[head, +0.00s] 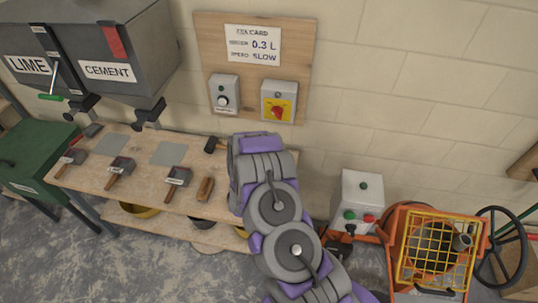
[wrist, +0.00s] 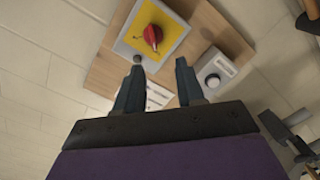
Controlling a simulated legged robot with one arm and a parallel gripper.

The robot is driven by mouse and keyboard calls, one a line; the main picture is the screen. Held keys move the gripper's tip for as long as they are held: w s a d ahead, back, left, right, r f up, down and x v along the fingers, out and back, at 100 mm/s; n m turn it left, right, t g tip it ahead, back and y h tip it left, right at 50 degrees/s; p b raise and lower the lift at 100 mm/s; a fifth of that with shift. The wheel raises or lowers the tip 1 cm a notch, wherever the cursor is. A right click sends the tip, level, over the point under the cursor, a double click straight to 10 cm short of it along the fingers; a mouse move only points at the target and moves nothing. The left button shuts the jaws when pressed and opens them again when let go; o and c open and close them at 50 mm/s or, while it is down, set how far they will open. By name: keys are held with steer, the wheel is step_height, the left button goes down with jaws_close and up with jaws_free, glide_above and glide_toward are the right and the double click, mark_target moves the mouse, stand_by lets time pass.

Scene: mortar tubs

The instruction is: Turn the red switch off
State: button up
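The red switch (head: 277,112) is a rotary knob on a yellow plate in a grey box, low on the right of the wooden wall board. It also shows in the wrist view (wrist: 152,36), near the top, with its handle slanted. I cannot tell its on or off setting. My gripper (wrist: 160,62) is open and empty. Its two fingers point toward the board, and in the picture the knob lies just beyond the fingertips, apart from them. In the head view my arm stands below the board, and its gripper end is not clearly visible.
The wooden board (head: 209,42) also bears a card (head: 253,44) and a grey dial box (head: 224,95) left of the switch. Grey hoppers (head: 110,50) hang left; an orange mixer (head: 398,240) and control box (head: 361,195) stand right.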

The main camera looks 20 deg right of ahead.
steer(key=b+v, duration=0.2)
steer(key=v, duration=1.4)
steer(key=shift+s+d, duration=0.2)
steer(key=shift+s, duration=0.3)
